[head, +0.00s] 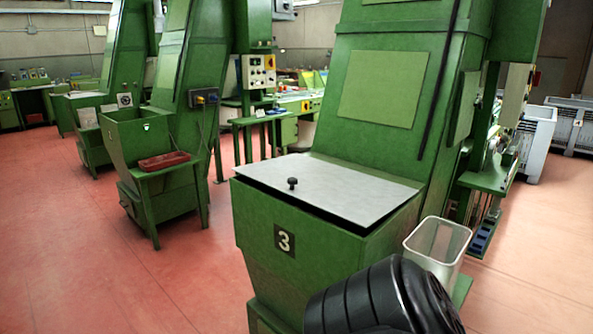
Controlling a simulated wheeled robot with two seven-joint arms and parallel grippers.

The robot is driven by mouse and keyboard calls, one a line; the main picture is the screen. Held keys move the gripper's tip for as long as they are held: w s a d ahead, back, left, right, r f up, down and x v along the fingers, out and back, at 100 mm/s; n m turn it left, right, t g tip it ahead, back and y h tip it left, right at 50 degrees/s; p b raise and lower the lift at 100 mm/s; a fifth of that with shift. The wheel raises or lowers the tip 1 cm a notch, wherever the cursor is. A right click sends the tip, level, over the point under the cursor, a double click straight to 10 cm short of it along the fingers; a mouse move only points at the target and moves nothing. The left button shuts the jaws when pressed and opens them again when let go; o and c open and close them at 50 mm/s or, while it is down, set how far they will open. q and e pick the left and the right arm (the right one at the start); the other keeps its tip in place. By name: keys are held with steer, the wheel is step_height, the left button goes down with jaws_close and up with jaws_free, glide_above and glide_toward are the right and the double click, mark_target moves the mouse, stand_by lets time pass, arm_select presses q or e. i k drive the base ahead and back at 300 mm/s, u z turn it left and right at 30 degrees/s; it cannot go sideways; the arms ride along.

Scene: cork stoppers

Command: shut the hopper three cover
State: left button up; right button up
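Hopper three (310,262) is a green metal box at the foot of a tall sloping green machine, with a white "3" on a dark plate (284,240) on its front. Its cover (345,186) is a flat light grey sheet lying over the top, with a black knob (292,183) near its front left. A narrow dark gap shows below the cover's front edge, between it and the hopper rim. Neither of my grippers is in view; a black rounded arm part of mine shows at the bottom.
A clear square bin (437,248) stands at the hopper's right side. Another green hopper (140,140) with a red tray (164,161) stands to the left. Grey crates (537,140) are at the far right. The reddish floor (110,270) at left front is clear.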

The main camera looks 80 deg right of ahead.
mark_target(361, 199)
steer(key=z, duration=2.45)
